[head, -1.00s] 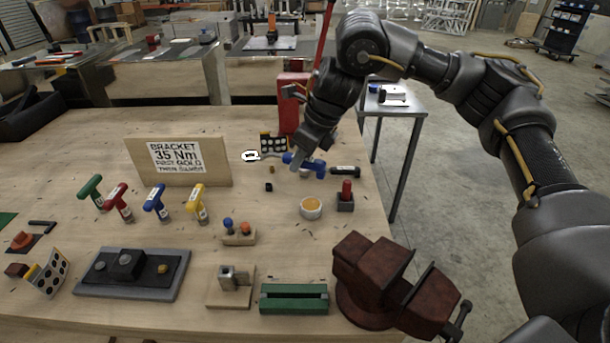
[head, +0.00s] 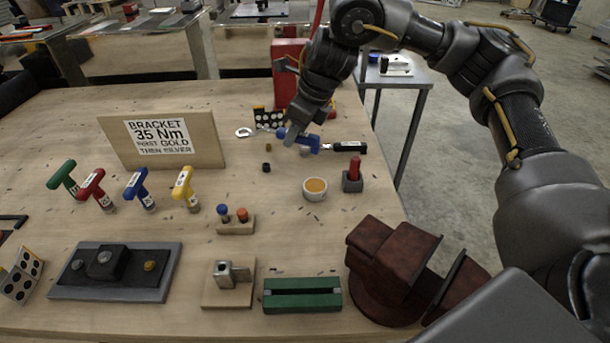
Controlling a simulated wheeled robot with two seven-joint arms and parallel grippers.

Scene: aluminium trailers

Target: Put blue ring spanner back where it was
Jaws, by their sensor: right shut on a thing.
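The blue ring spanner has a blue handle (head: 309,144) and a silver ring end (head: 244,132) that points left. It is near the back right of the wooden workbench (head: 230,185). My right gripper (head: 292,136) comes down from above and is shut on the spanner at its blue handle. The fingers hide part of the handle. I cannot tell whether the spanner touches the bench or hangs just above it. My left gripper is not in view.
A black-handled tool (head: 350,147) lies just right of the spanner. A dotted block (head: 268,118) and red stand (head: 288,85) are behind. A cup (head: 314,188), red-handled tool (head: 353,173) and dark red vise (head: 392,270) are in front. A sign (head: 200,140) stands left.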

